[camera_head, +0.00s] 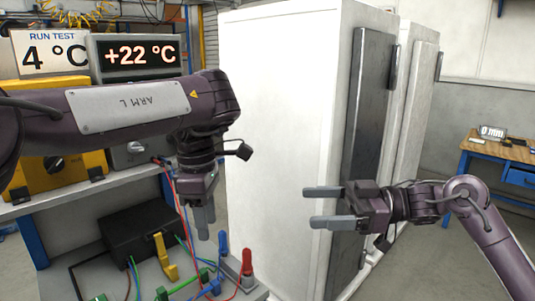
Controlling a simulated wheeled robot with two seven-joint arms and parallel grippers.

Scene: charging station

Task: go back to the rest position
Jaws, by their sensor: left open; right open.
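My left gripper (205,219) hangs pointing down at the end of the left arm, above the right end of the bench. Its jaws are open and nothing shows between them. My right gripper (322,207) points left with its two fingers apart, open and empty. It is in front of the tall white cabinet (275,120) and its dark panel (368,110). I cannot tell how close the fingers are to the cabinet.
Below the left gripper, the bench holds a black box (140,235), a yellow clip (164,257), a red clip (247,264) and several cables. A temperature display (139,54) stands behind the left arm. A wooden table (500,150) is at the far right.

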